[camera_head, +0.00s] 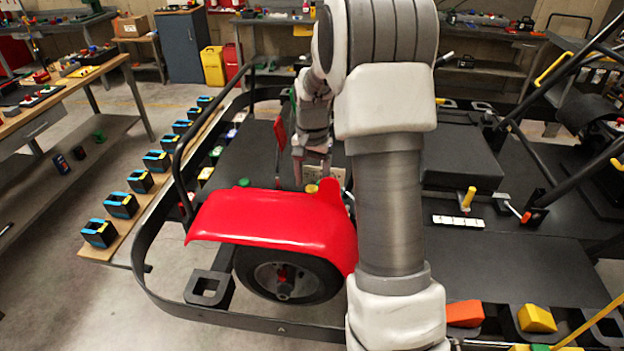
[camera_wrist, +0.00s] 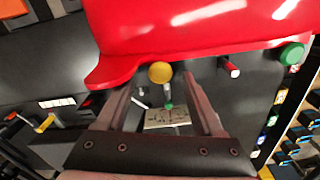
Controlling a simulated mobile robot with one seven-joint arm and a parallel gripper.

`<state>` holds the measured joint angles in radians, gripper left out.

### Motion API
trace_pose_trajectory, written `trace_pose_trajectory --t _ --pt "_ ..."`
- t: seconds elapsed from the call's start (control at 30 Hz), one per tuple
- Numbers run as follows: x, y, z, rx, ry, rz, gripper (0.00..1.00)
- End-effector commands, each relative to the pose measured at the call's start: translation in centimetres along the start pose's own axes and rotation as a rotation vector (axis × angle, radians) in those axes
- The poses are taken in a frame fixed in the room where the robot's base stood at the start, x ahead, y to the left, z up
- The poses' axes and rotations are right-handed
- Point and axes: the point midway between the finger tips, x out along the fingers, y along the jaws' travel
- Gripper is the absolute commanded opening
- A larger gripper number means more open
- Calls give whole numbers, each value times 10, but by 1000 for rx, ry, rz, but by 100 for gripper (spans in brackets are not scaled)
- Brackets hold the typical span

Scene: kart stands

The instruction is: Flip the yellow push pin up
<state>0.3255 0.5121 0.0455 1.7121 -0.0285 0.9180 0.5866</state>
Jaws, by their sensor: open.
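A yellow round knob (camera_head: 312,188) stands behind the red fender (camera_head: 275,228). In the wrist view the same yellow knob (camera_wrist: 160,72) shows end-on at the fender's edge, between my fingertips in the picture. My gripper (camera_head: 312,174) points down behind the fender, close to the knob. It is open in the wrist view (camera_wrist: 159,86), with nothing held between the fingers; I cannot tell whether they touch the knob. Another yellow upright handle (camera_head: 467,199) stands farther right by a white strip, apart from my gripper; it also shows at the left in the wrist view (camera_wrist: 45,123).
A green knob (camera_wrist: 291,53) and a red-tipped pin (camera_wrist: 230,66) sit along the fender's edge. A small pale plate (camera_wrist: 167,117) lies below the fingers. The kart's black tube frame (camera_head: 150,265) surrounds the deck. Blue-and-black blocks (camera_head: 121,205) line a board at left.

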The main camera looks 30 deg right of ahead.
Motion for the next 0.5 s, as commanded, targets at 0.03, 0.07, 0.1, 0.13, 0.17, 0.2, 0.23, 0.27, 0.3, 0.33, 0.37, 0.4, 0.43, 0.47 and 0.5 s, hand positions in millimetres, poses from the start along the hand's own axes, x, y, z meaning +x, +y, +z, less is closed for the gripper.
trace_pose_trajectory --t 0.03,0.07,0.1,0.13,0.17,0.2,0.23,0.27,0.3,0.33,0.37,0.4,0.43,0.47,0.5 --pt "0 0 0 0 0 0 69" --pt "0 0 0 0 0 0 69" --pt "0 0 0 0 0 0 69" --pt "0 0 0 0 0 0 69" --pt "0 0 0 0 0 0 63" --pt "0 0 0 0 0 0 56" --pt "0 0 0 0 0 0 51" --pt "0 0 0 0 0 0 45" --pt "0 0 0 0 0 0 38" --pt "0 0 0 0 0 0 33" --pt "0 0 0 0 0 0 27" --pt "0 0 0 0 0 0 20" --pt "0 0 0 0 0 0 15" --pt "0 0 0 0 0 0 9" --pt "0 0 0 0 0 0 2"
